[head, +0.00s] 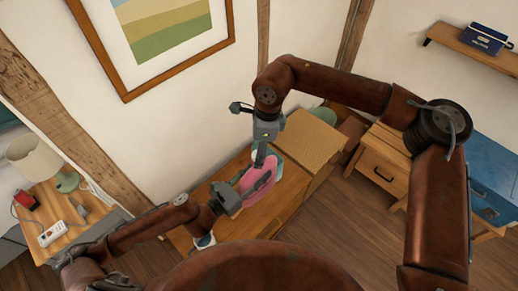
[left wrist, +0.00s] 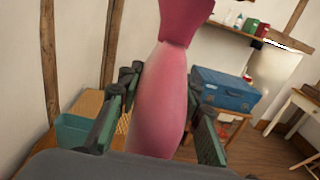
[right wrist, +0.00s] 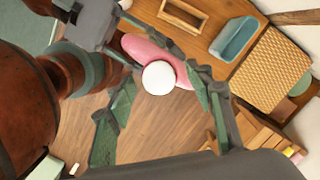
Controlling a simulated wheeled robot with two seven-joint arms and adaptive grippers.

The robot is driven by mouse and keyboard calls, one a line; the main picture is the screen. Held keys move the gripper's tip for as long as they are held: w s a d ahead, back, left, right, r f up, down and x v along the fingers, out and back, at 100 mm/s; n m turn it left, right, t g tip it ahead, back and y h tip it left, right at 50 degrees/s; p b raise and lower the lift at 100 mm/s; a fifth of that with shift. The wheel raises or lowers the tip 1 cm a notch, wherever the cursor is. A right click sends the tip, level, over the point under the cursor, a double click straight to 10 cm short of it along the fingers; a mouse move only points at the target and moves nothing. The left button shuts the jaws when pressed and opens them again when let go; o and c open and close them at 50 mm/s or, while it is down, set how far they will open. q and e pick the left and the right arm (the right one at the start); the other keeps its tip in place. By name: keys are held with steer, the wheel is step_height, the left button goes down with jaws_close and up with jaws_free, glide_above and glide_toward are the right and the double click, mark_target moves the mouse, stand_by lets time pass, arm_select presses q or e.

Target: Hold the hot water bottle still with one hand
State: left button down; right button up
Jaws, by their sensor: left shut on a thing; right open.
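The pink hot water bottle (head: 264,188) is held above the wooden bench in the head view. My left gripper (head: 256,186) is shut on its side; the left wrist view shows the pink body (left wrist: 162,98) between the two fingers, with a darker red part above. My right gripper (head: 262,158) points down over the bottle, open. The right wrist view shows a round white cap (right wrist: 158,78) at the bottle's end, between and beyond the open right fingers (right wrist: 160,105). I cannot tell whether those fingers touch it.
The bench (head: 208,194) runs below, with a teal tray (right wrist: 236,40), a wooden box (right wrist: 184,14) and a woven surface (right wrist: 272,68). A desk (head: 382,165) with a blue case (head: 490,170) stands right. A bedside table (head: 75,235) with a lamp (head: 36,160) stands left.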

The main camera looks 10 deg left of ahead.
steer(key=shift+c, duration=0.4)
jaws_close()
steer(key=m, duration=0.5)
steer(key=shift+m+t, duration=0.3)
steer(key=shift+t, duration=0.1)
steer(key=shift+o, duration=0.3)
jaws_free()
steer(key=shift+r, duration=0.1)
step_height(320, 180, up, 12)
steer(key=d, duration=0.1)
steer(key=shift+s+d, duration=0.25)
steer(key=shift+s, duration=0.1)
steer(key=shift+f, duration=0.2)
